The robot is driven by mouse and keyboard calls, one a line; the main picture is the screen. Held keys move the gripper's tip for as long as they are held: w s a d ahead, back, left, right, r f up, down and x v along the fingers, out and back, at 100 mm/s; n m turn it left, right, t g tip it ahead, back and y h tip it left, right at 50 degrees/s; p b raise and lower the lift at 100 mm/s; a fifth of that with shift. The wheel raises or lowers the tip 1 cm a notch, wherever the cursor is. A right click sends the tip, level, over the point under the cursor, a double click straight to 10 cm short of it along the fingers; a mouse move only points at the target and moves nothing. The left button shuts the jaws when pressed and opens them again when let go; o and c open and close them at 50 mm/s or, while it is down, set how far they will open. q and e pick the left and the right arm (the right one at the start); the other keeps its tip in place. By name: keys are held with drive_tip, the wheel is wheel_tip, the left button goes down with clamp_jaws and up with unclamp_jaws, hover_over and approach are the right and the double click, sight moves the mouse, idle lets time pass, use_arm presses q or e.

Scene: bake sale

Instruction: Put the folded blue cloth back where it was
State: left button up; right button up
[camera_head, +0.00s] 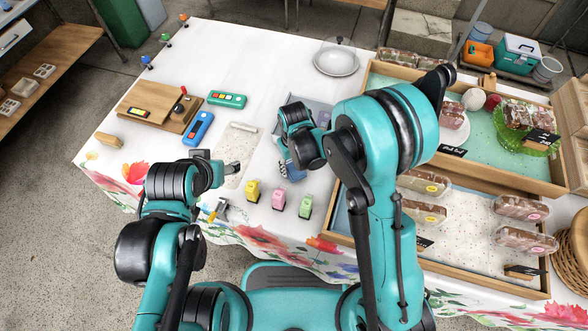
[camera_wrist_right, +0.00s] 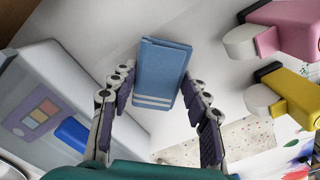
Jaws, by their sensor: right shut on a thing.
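The folded blue cloth (camera_wrist_right: 162,72), with two pale stripes near its lower edge, is between the fingers of my right gripper (camera_wrist_right: 160,92) in the right wrist view. The gripper is shut on it. In the head view my right gripper (camera_head: 287,160) hangs over the white table, between the grey device and the coloured bottles; the cloth is mostly hidden there. I cannot tell whether the cloth touches the table. My left gripper (camera_head: 222,167) is over the lower end of the speckled mat, with nothing visible in it; its opening is unclear.
Yellow (camera_head: 253,190), pink (camera_head: 278,199) and green (camera_head: 305,207) bottles stand near the front edge. A grey device (camera_wrist_right: 62,105) with a coloured screen is close by. Wooden trays (camera_head: 450,265) of wrapped loaves fill the right. The speckled mat (camera_head: 239,142) has clear space.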

use_arm(q)
drive_tip(key=shift+f, duration=0.35)
use_arm(e)
drive_tip(key=shift+f, duration=0.6)
drive_tip(key=shift+f, duration=0.15)
drive_tip(key=o, duration=1.3)
use_arm(q)
drive_tip(key=shift+f, duration=0.15)
